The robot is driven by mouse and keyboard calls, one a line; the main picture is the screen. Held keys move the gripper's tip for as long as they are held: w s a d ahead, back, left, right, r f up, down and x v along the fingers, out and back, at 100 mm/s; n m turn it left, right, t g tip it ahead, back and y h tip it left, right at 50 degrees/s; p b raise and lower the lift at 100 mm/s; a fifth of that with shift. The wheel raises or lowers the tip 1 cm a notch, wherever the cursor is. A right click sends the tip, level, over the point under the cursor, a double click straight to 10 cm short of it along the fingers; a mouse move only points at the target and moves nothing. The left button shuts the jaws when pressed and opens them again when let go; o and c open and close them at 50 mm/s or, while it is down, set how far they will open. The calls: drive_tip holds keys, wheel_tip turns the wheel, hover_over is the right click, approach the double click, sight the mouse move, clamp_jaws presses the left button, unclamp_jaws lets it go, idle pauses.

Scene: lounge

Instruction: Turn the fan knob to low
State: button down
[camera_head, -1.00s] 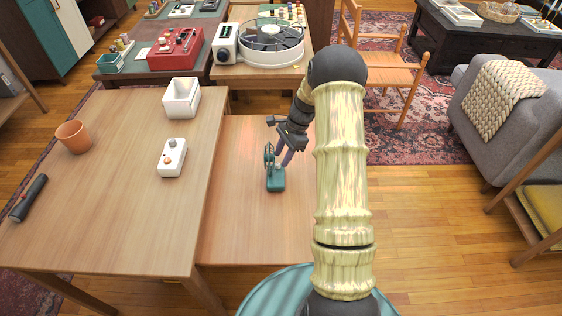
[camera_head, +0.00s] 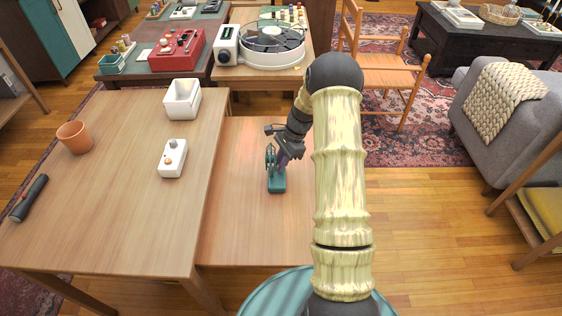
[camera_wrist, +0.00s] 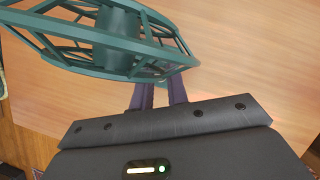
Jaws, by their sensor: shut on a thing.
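The small teal fan (camera_head: 277,182) stands upright on the lower wooden table, with its cage above its base. In the wrist view its cage (camera_wrist: 115,45) fills the upper left. My gripper (camera_head: 282,160) is right at the fan, behind and to the right of its cage. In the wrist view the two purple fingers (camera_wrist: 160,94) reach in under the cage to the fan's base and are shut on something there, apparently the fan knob. The knob and the fingertips are hidden, so the knob's setting cannot be read.
The higher table on the left holds a white box with knobs (camera_head: 172,160), a white bin (camera_head: 182,98), a terracotta pot (camera_head: 74,137) and a dark flashlight (camera_head: 29,198). A turntable-like device (camera_head: 270,42) stands behind. The lower table (camera_head: 240,225) is clear in front of the fan.

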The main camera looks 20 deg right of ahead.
drive_tip(key=shift+r+n+p, duration=0.1)
drive_tip(key=shift+n+p, duration=0.2)
drive_tip(key=shift+p, duration=0.1)
drive_tip(key=shift+w+r+n+g+p, duration=0.1)
drive_tip(key=shift+n+g+p, duration=0.3)
drive_tip(key=shift+n+p, duration=0.45)
drive_tip(key=shift+w+a+n+g+h+p, duration=0.15)
drive_tip(key=shift+n+g+p, duration=0.3)
drive_tip(key=shift+n, duration=0.45)
drive_tip(key=shift+d+n+g+h+p, duration=0.1)
drive_tip(key=shift+n+g+h+p, duration=0.15)
drive_tip(key=shift+n+p, duration=0.5)
drive_tip(key=c, duration=1.4)
unclamp_jaws()
drive_tip(key=shift+o, duration=0.2)
drive_tip(key=shift+f, duration=0.2)
drive_tip(key=p+v, duration=0.1)
drive_tip(key=v, duration=1.6)
drive_tip(key=shift+r, duration=0.25)
